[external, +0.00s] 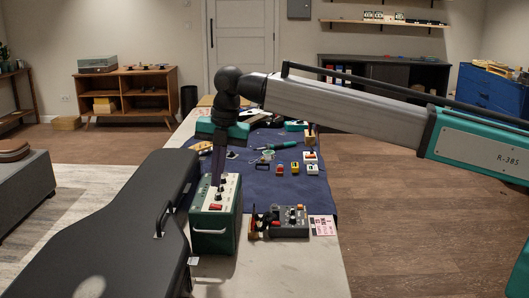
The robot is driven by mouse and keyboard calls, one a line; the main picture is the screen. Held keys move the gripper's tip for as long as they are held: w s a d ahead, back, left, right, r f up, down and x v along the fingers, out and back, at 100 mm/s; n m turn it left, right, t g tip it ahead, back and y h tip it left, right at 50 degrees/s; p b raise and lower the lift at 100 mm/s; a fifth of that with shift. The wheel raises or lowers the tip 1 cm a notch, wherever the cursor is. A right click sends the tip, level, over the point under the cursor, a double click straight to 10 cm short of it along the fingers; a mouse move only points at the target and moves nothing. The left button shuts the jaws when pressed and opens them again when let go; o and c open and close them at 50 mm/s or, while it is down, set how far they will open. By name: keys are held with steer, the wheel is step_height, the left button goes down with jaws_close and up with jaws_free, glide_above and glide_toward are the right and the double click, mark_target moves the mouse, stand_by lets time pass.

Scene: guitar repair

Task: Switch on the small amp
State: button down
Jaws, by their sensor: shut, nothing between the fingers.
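The small amp (212,222) is a green box with a pale top panel, standing on the near left part of the workbench. Its top carries dark knobs and a red switch (216,207) near the front edge. A white handle is on its front face. My gripper (217,182) points down from above, shut and empty, with its tips at or just above the panel's far part, behind the red switch. I cannot tell whether the tips touch a knob. Whether the switch is on or off is not clear.
A black guitar case (115,225) lies left of the amp, close to it. A grey box with knobs (290,221) and a pink card (323,225) are to the right. Small pedals and tools lie on the blue mat (262,190). The bench's near end (290,270) is clear.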

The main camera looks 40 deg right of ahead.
step_height(320, 180, up, 8)
steer(key=b, duration=0.2)
glide_above(212, 205)
steer(key=s+d, duration=0.1)
steer(key=d, duration=0.1)
steer(key=shift+s+r, duration=0.2)
steer(key=shift+s+f+b, duration=0.1)
steer(key=shift+f+b, duration=0.1)
steer(key=shift+b, duration=0.8)
steer(key=shift+s+d+r, duration=0.1)
steer(key=shift+r, duration=0.05)
steer(key=f+p, duration=0.1)
steer(key=f, duration=0.3)
steer(key=w+a+f+p, duration=0.1)
steer(key=f, duration=0.4)
steer(key=f+p, duration=0.1)
steer(key=f, duration=0.3)
steer(key=shift+w+a+f, duration=0.3)
steer(key=shift+f, duration=0.05)
